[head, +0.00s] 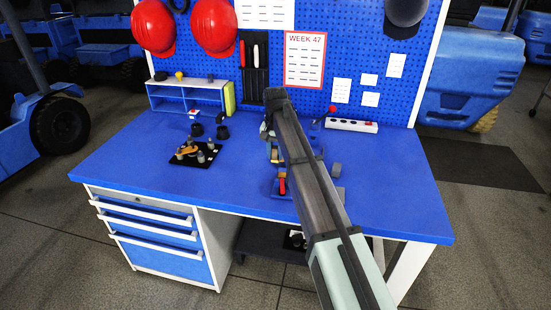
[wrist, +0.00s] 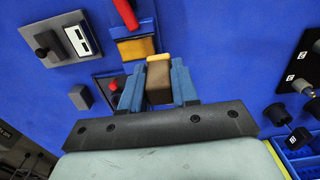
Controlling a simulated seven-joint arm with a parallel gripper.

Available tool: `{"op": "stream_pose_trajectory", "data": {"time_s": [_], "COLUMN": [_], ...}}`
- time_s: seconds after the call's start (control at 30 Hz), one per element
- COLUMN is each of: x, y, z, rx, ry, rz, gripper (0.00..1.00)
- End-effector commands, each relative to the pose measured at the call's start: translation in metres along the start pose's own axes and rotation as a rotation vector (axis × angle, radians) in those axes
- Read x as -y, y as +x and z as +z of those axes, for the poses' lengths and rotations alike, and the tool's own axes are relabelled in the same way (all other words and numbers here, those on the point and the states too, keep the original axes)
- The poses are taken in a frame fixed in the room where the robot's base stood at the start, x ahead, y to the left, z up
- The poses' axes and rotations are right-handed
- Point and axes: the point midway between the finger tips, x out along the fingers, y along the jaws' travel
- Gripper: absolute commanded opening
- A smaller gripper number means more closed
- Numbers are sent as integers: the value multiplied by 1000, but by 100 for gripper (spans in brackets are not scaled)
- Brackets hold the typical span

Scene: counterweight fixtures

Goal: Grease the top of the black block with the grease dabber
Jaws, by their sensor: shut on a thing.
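My gripper (wrist: 158,82) is shut on a brown block-like piece (wrist: 159,84) with a yellow edge, held between its blue fingers. It looks like the grease dabber, but its working end is hard to make out. In the head view my arm reaches over the blue bench and largely hides the gripper and the held piece. A small dark grey block (wrist: 80,97) lies left of the fingers in the wrist view, clear of them. It may be the black block; I cannot tell for certain.
A red-handled tool (head: 282,187) lies by a blue holder near the front. A grey plate with a black knob (wrist: 48,45) is left in the wrist view. A black mat (head: 178,161) with fixtures is on the bench. The bench's left end is clear.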

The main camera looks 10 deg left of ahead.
Motion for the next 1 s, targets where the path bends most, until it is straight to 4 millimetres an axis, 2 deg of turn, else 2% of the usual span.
{"op": "stream_pose_trajectory", "data": {"time_s": [0.1, 0.27, 1.0], "x": [0, 0, 0], "y": [-12, -19, -20], "z": [0, 0, 0], "rx": [0, 0, 0], "ry": [0, 0, 0], "rz": [0, 0, 0], "gripper": [0, 0, 0]}}
